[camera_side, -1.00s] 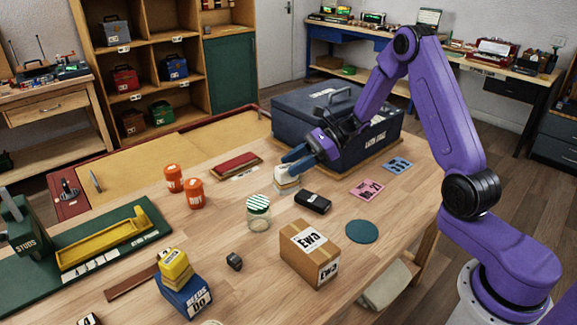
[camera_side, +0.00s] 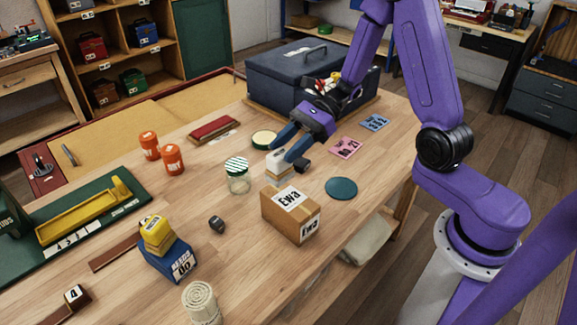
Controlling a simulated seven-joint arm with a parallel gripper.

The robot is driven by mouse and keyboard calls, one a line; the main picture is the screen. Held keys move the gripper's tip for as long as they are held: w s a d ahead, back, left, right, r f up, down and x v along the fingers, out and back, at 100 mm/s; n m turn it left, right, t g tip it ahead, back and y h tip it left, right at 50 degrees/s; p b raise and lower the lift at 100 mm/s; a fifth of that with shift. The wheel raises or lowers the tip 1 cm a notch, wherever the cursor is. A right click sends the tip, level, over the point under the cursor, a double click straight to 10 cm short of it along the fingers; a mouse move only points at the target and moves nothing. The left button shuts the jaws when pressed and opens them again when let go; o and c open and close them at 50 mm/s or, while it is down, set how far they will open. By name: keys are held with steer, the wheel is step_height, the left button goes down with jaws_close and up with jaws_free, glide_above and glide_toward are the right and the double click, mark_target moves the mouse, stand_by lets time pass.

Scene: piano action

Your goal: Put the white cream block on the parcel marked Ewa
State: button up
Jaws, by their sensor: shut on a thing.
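The white cream block (camera_side: 279,168), pale on top with a tan lower part, is between the fingers of my gripper (camera_side: 284,152). My gripper is shut on it, pointing down to the left. The block appears upright, just behind the parcel marked Ewa (camera_side: 276,209) in the picture and apart from it; its exact height over the table is hard to judge. The parcel is a brown cardboard box with white Ewa labels on its top and side. Its top carries nothing else.
A jar with a green-striped lid (camera_side: 238,177) stands left of the block. A black case (camera_side: 301,165) is partly hidden behind my gripper. A round cream disc (camera_side: 264,139) lies behind. A teal disc (camera_side: 341,188) lies right of the parcel. Orange jars (camera_side: 173,159) stand left.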

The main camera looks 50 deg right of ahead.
steer(key=shift+f, duration=2.2)
steer(key=shift+f, duration=0.1)
steer(key=o, duration=1.1)
